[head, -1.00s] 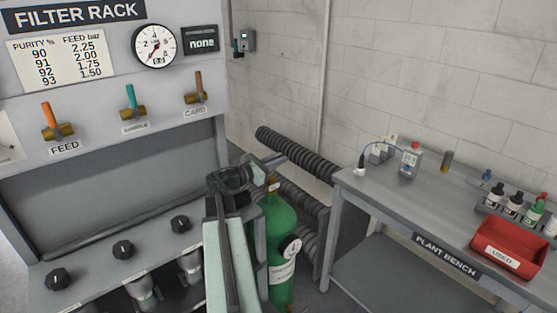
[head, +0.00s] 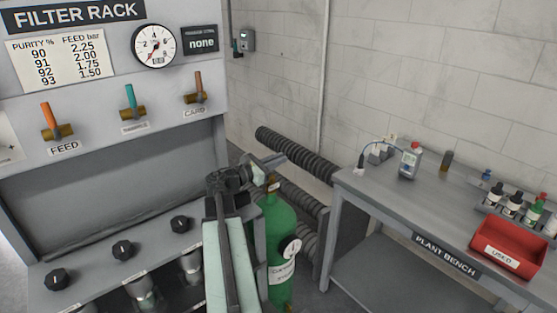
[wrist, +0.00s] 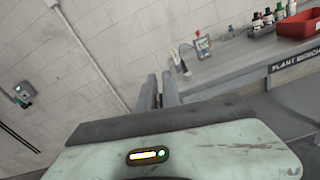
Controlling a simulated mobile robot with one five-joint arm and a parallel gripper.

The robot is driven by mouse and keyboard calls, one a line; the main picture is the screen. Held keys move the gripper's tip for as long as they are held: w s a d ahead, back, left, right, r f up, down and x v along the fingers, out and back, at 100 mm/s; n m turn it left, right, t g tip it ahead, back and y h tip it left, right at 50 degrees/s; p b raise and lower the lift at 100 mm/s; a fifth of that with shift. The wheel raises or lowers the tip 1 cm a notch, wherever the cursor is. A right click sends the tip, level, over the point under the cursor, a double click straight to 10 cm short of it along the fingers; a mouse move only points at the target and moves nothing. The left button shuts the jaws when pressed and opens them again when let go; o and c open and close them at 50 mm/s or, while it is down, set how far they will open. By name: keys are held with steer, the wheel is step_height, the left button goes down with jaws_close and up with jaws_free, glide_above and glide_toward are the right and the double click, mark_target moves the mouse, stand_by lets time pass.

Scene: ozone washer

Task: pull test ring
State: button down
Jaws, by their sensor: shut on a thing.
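My gripper (head: 276,161) reaches out just above the top of a green gas cylinder (head: 279,225), in front of black ribbed hoses. In the wrist view its two grey fingers (wrist: 159,91) stand close together. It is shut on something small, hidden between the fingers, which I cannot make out. No test ring can be told apart in either view. The cylinder's brass-coloured top (head: 273,186) shows just below the fingers. A round gauge (head: 291,249) sits on the cylinder's side.
The filter rack (head: 170,130) with coloured levers and a dial (head: 154,45) stands at left. The plant bench (head: 420,205) at right holds a meter (head: 410,160), several bottles and a red bin (head: 508,247). Ribbed hoses (head: 297,156) run along the wall behind the gripper.

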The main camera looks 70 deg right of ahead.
steer(key=shift+r+p, duration=0.9)
steer(key=c, duration=1.6)
jaws_free()
steer(key=shift+o, duration=0.2)
steer(key=shift+a, duration=0.1)
steer(key=v, duration=0.7)
steer(key=shift+w+a, duration=0.2)
steer(key=shift+a, duration=0.05)
